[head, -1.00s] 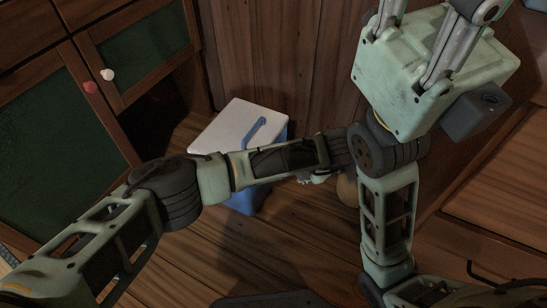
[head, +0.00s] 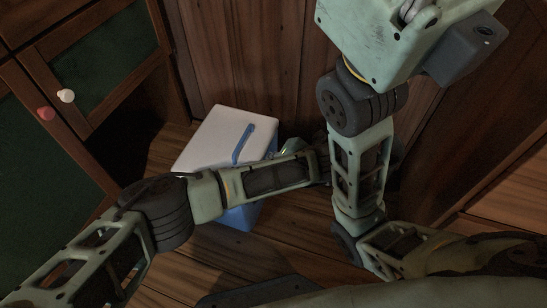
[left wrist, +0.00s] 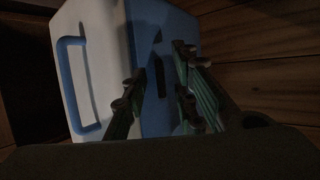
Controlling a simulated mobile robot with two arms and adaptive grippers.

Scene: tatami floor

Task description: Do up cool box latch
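The cool box (head: 215,140) stands on the wooden floor, with a white lid, blue handle (head: 243,144) and blue body (head: 238,217). In the left wrist view the lid (left wrist: 85,70) is at left and the blue side (left wrist: 165,25) at right. A small dark shape (left wrist: 158,78) on that side may be the latch; its position is unclear. My left gripper (left wrist: 161,68) is open and empty, its fingers apart in front of the blue side; contact cannot be told. In the head view my left forearm hides part of the box. My right gripper is out of view.
A wooden cabinet with green panels (head: 100,60) and red and white knobs (head: 66,96) stands at left. A wooden wall (head: 250,50) is close behind the box. Bare floor (head: 280,240) shows in front of it.

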